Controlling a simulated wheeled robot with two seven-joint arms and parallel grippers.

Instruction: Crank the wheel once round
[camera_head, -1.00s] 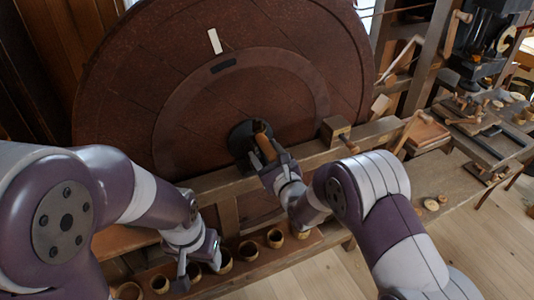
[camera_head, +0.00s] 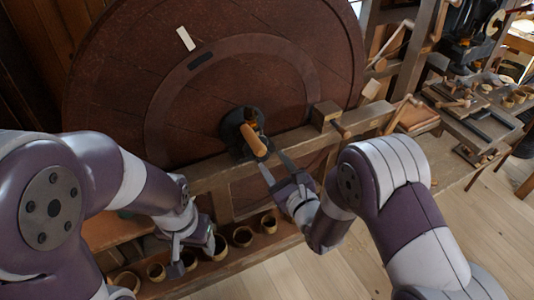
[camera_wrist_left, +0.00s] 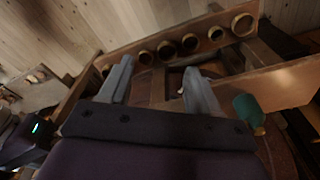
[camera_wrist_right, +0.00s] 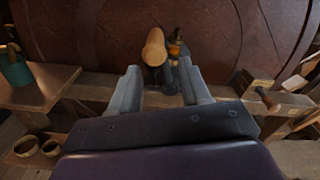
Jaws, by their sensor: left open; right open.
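The large red-brown wheel (camera_head: 110,110) stands upright at the back, with a pale mark (camera_head: 185,38) at its upper left. Its dark hub (camera_head: 232,130) carries a wooden crank handle (camera_head: 254,140), which points toward me. My right gripper (camera_head: 271,158) is open and empty, just below and in front of the handle. In the right wrist view the handle (camera_wrist_right: 155,47) shows beyond the spread fingertips (camera_wrist_right: 158,68), apart from them. My left gripper (camera_wrist_left: 157,68) is open and empty, low at the left near the row of cups; its fingers are partly hidden in the head view.
A wooden rail (camera_head: 296,140) runs in front of the wheel, with a block (camera_head: 325,113) on it. Several turned cups (camera_head: 243,236) stand on the low shelf. A teal object (camera_wrist_left: 247,108) is near my left gripper. A tool bench (camera_head: 480,120) stands at right.

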